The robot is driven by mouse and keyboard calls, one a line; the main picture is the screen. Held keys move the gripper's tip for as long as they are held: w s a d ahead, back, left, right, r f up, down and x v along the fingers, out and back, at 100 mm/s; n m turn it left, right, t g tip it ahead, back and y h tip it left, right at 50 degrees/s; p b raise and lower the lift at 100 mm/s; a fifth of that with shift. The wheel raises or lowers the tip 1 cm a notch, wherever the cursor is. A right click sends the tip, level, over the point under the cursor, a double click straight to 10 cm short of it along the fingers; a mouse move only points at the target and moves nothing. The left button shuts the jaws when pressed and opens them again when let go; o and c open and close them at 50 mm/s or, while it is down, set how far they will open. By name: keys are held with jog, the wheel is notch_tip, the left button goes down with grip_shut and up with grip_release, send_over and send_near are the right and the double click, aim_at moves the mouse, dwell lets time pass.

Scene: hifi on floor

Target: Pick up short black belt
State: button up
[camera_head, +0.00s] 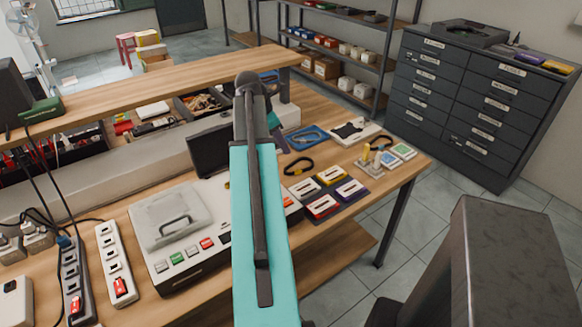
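A short black belt (298,166), curled in a small open loop, lies on the wooden workbench (408,168), just right of my teal arm. My arm reaches up the middle of the view and hides part of the bench. The dark end of the arm, with my gripper (279,141), is mostly hidden behind the arm's last links, up and left of the belt. The belt lies apart from it. I cannot make out the fingers.
Several colored cassettes (337,191) lie just below the belt. A blue tray (307,138) is behind it, and small parts (387,156) are to its right. A cassette deck (181,232) stands left of my arm. Dark drawer cabinets (471,105) stand beyond clear floor.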

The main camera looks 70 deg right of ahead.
jog(key=shift+f, duration=0.1)
dwell(0.3)
jog(key=shift+p+x, duration=0.7)
jog(key=shift+x, duration=3.5)
jog(key=shift+d+f, duration=0.1)
jog(key=shift+p+x, duration=0.9)
jog(key=shift+x, duration=1.55)
jog(key=shift+d, duration=0.1)
jog(key=shift+c, duration=0.4)
grip_shut()
